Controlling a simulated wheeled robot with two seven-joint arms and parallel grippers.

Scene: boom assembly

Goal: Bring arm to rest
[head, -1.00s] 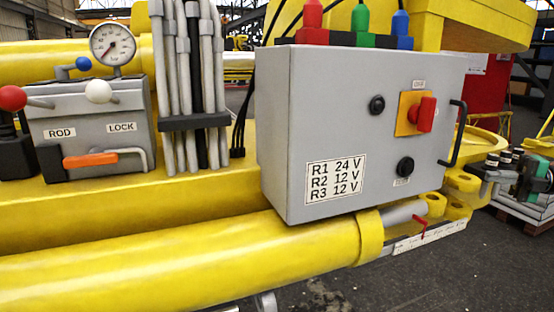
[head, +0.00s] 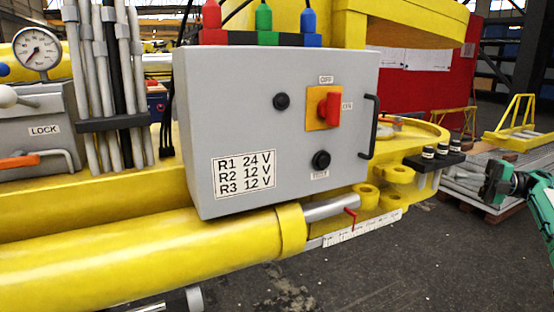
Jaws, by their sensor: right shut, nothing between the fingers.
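My right gripper (head: 490,192) is at the right edge of the head view, at the end of my green and white arm. It is shut and small in the picture, with nothing seen in it. It is in front of the pallet area, to the right of the grey control box (head: 240,120) and apart from it. The box has a red rotary switch (head: 329,106) on a yellow plate, two black knobs and a label reading R1 24 V, R2 12 V, R3 12 V. My left gripper is not in view.
A yellow boom cylinder (head: 130,262) runs below the box, with a white scale strip (head: 362,228) by its rod. Grey hoses (head: 98,90) and a pressure gauge (head: 37,48) are at left. A yellow frame (head: 515,125) stands behind the gripper. Dark floor (head: 430,265) at lower right is clear.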

